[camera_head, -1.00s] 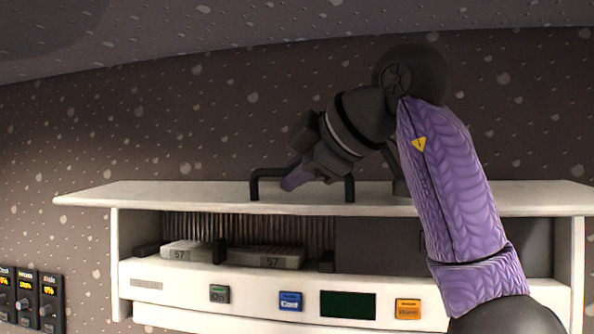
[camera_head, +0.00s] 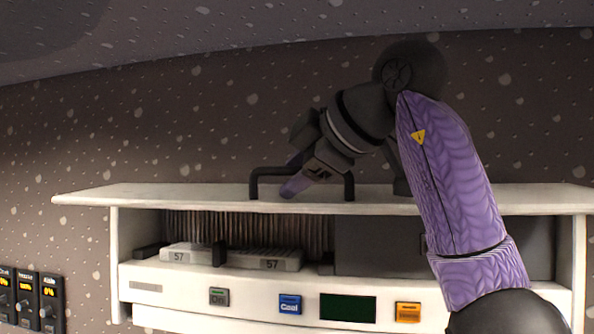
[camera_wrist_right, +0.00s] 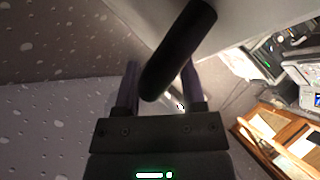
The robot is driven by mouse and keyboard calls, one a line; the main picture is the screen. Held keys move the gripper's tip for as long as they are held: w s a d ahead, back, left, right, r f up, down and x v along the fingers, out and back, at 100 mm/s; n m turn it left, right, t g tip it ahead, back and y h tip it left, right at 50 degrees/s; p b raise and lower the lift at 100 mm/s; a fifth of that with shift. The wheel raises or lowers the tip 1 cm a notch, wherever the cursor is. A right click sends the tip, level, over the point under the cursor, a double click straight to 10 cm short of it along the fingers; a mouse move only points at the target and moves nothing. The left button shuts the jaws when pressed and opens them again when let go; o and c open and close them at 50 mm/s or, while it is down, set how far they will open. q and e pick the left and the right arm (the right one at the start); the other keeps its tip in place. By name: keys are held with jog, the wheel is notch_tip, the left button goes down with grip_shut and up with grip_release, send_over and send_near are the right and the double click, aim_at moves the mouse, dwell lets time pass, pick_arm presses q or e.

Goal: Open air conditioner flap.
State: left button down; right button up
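The air conditioner is a white wall unit (camera_head: 170,285). Its white flap (camera_head: 180,194) stands out nearly level along the top, and the inside of the unit shows below it. A black bar handle (camera_head: 255,184) rises from the flap; it also shows in the right wrist view (camera_wrist_right: 180,50). My right gripper (camera_head: 294,175) is at the handle with its purple fingers apart. In the right wrist view the fingers (camera_wrist_right: 160,92) stand on either side of the bar, with gaps visible. Whether either finger touches it I cannot tell. My left gripper is not in view.
Inside the unit are light blocks marked 57 (camera_head: 265,260). The front panel has a Cool button (camera_head: 290,304), a dark green screen (camera_head: 347,307) and an orange button (camera_head: 408,312). Small dark fader panels (camera_head: 48,298) are at the lower left. The speckled wall above is clear.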

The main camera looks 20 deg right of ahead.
jog(key=b+v, duration=0.2)
jog(key=v, duration=0.8)
